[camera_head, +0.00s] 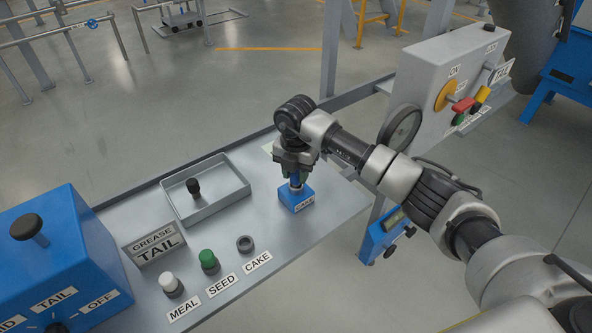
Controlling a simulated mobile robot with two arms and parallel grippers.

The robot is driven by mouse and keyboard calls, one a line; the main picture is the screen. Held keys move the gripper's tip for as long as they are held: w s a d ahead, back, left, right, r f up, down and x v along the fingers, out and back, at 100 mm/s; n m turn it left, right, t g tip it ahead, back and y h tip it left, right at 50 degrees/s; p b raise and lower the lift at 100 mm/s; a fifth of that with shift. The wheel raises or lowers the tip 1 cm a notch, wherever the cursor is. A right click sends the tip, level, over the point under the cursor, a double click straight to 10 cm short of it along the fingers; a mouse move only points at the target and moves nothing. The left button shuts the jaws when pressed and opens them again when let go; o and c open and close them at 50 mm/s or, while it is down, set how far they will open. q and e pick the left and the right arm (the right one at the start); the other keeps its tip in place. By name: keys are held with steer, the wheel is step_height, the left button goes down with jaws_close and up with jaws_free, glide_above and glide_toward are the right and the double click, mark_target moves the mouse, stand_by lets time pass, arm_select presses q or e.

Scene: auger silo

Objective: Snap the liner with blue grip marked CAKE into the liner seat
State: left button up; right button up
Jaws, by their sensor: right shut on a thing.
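My right gripper (293,168) points down and is shut on the liner with the blue grip (295,181). Only a small part of the blue grip shows below the fingers. The liner is directly over a blue block with a CAKE label (297,200), which looks like the liner seat. Its lower end meets the top of the block, but I cannot tell whether it is inside or only touching. The ring holder at the CAKE label (245,243) is empty. My left gripper is not in view.
A white-grip liner (170,284) and a green-grip liner (208,261) stand at the MEAL and SEED labels. A grey tray (223,206) holds a black-knobbed piece (194,188). A blue box (45,250) is at left; a grey control box (430,78) stands behind my right arm.

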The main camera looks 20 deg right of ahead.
steer(key=shift+f, duration=0.3)
steer(key=o, duration=1)
steer(key=shift+c, duration=0.2)
steer(key=shift+r, duration=0.1)
